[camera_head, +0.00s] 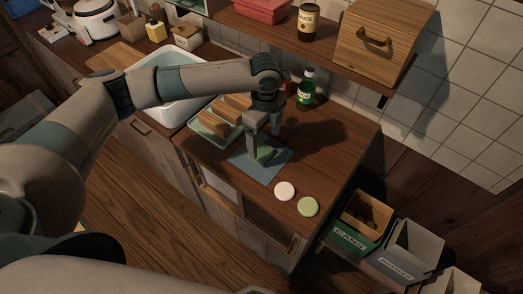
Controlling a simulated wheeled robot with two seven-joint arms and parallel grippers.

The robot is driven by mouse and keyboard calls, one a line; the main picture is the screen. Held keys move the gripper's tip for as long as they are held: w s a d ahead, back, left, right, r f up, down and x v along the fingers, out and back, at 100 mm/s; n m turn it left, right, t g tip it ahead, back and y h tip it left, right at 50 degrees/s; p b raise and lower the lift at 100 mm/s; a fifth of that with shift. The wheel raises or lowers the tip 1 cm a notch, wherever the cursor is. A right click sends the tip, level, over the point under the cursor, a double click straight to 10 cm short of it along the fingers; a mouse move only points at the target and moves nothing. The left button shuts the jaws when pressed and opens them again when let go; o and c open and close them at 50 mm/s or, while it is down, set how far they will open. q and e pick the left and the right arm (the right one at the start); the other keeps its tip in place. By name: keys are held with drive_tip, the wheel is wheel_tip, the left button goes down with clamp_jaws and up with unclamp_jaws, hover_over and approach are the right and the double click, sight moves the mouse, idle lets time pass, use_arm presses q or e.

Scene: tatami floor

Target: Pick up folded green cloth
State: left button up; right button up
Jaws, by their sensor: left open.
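The folded green cloth (265,154) lies on a flat blue mat (249,172) on the wooden counter. My left gripper (262,150) points down right over the cloth, and its fingers hide part of it. The fingers are open; I cannot tell whether they touch the cloth. My right gripper is not in the view.
A tray with brown pieces (203,147) is left of the mat, and a green bottle (305,90) stands behind. A white disc (285,191) and a green disc (308,207) lie in front. A shelf (283,42) overhangs the back. Bins (358,240) stand at right.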

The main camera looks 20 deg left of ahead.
sight(263, 152)
use_arm(q)
drive_tip(key=shift+f, duration=0.2)
drive_tip(key=shift+a+f+p, duration=0.1)
drive_tip(key=shift+f+p, duration=0.4)
drive_tip(key=shift+p, duration=0.05)
wheel_tip(263, 152, down, 3)
drive_tip(key=shift+a+f+p, duration=0.1)
drive_tip(key=shift+a+p, duration=0.05)
drive_tip(key=shift+p, duration=0.5)
drive_tip(key=shift+f, duration=0.45)
drive_tip(key=c, duration=1.2)
